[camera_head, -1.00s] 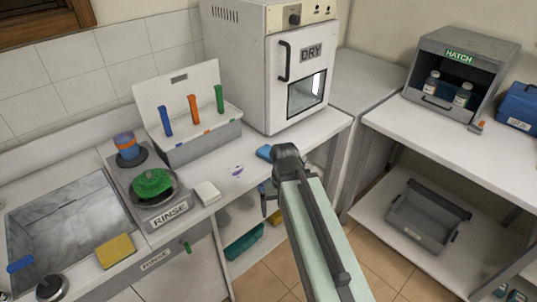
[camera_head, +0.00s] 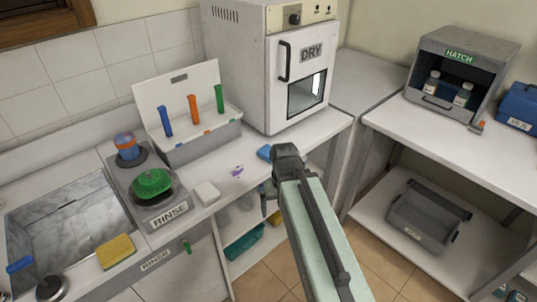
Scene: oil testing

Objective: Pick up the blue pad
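The blue pad (camera_head: 264,152) lies on the white counter in front of the dryer, near the counter's front edge. Its right part is hidden behind the head of my arm. My gripper (camera_head: 268,200) points down in front of the counter edge, beside and below the pad in the picture. Only a dark part of it shows below the arm's end. Its fingertips are too small and too hidden to tell their opening. I cannot tell whether it touches anything.
The dryer marked DRY (camera_head: 295,75) stands behind the pad. A white pad (camera_head: 207,193), a rinse station (camera_head: 152,187) and a yellow sponge (camera_head: 116,251) are to the left. A rack box (camera_head: 195,140) stands at the back. A side table (camera_head: 440,130) is at right.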

